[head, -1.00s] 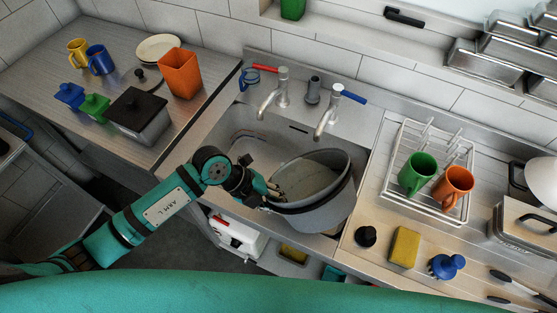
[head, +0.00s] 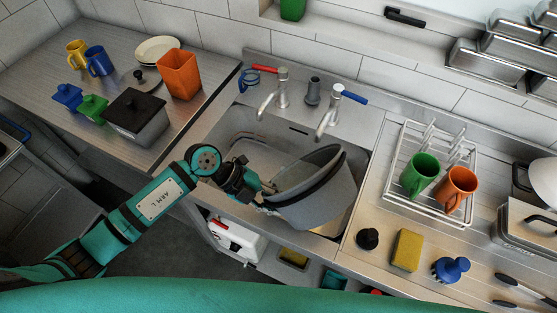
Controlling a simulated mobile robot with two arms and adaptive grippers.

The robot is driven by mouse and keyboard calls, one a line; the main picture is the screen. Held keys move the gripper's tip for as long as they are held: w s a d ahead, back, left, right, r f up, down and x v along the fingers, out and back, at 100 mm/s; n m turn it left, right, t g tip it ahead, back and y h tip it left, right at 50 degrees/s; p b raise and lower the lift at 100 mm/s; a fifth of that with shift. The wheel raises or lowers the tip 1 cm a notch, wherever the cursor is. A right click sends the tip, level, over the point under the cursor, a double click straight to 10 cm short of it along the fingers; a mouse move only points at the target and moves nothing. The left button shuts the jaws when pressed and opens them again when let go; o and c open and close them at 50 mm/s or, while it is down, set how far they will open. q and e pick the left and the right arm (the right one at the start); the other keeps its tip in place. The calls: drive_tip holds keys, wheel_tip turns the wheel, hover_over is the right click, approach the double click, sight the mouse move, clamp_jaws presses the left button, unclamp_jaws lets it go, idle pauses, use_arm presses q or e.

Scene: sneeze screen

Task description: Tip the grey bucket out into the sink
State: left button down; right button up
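The grey bucket (head: 322,203) is over the front right part of the metal sink (head: 232,149). It is tilted, its right rim high and its mouth turned up and to the left. My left gripper (head: 266,197) is at the bucket's left rim and looks shut on it; its fingers are partly hidden against the bucket. Little of the bucket's inside shows, and I cannot see anything pouring out. The sink's left part is bare. My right gripper is not in view.
Two taps, one red-handled (head: 272,92) and one blue-handled (head: 331,115), stand behind the bucket. A dish rack (head: 430,205) with a green mug and an orange mug stands to the right. A yellow sponge (head: 406,250) lies on the right counter.

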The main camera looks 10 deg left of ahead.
use_arm(q)
drive_tip(key=shift+w+a+r+n+g+h+b, duration=0.2)
drive_tip(key=shift+w+r+n+g+h+b, duration=0.1)
drive_tip(key=shift+r+g+h+b, duration=0.4)
drive_tip(key=shift+h, duration=0.3)
drive_tip(key=shift+r, duration=0.1)
drive_tip(key=shift+a, duration=0.1)
drive_tip(key=shift+w+a+r+n+g+h+b, duration=0.25)
drive_tip(key=shift+w+r+n+g+h+b, duration=0.1)
drive_tip(key=shift+h+b, duration=0.25)
drive_tip(key=shift+r, duration=0.25)
drive_tip(key=shift+s, duration=0.1)
